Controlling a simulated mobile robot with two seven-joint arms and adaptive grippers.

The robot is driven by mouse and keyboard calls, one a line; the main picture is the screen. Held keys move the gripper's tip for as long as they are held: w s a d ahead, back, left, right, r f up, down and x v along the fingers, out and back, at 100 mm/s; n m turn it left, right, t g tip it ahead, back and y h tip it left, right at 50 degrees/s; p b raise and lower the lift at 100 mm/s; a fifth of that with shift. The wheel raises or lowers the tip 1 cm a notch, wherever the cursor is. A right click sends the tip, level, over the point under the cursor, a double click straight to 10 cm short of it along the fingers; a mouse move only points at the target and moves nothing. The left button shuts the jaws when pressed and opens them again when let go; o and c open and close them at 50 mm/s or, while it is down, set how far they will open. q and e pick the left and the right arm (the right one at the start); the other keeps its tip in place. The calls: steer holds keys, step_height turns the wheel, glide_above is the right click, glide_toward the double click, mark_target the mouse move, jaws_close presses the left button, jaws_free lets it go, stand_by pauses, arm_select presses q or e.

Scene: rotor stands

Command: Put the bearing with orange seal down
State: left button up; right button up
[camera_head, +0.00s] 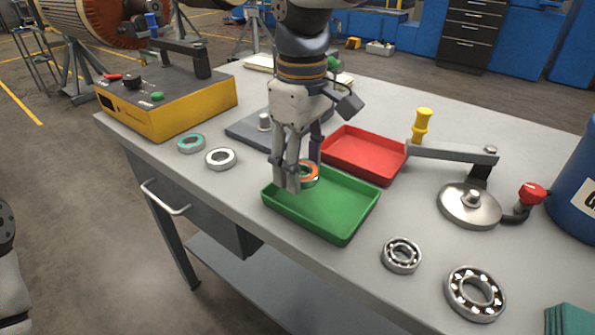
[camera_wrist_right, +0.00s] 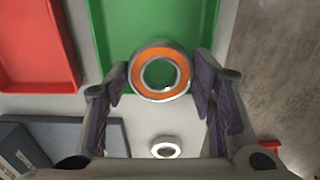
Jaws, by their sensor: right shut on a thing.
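The bearing with orange seal (camera_head: 309,174) is a small ring with an orange face. My right gripper (camera_head: 298,180) is shut on it, over the back left part of the green tray (camera_head: 343,237). In the right wrist view the bearing (camera_wrist_right: 160,72) sits between the two fingertips (camera_wrist_right: 160,82), with the green tray (camera_wrist_right: 112,30) behind it. I cannot tell whether the bearing touches the tray. The green tray looks otherwise empty. My left gripper is not in view.
A red tray (camera_head: 364,153) is just behind the green one. A teal-sealed bearing (camera_head: 191,143) and a white-faced bearing (camera_head: 220,158) lie to the left. Two open ball bearings (camera_head: 402,255) lie front right. A yellow-handled lever press (camera_head: 450,152) stands at right, a yellow control box (camera_head: 165,102) at left.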

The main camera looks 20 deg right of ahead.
mark_target(303, 193)
steer(key=shift+w+d+f, duration=0.15)
steer(key=shift+f, duration=0.8)
steer(key=shift+w+d+f, duration=0.15)
steer(key=shift+f, duration=0.75)
steer(key=shift+f, duration=0.2)
steer(key=o, duration=1.1)
steer(key=shift+r, duration=0.1)
step_height(303, 193, up, 12)
steer(key=shift+r, duration=0.1)
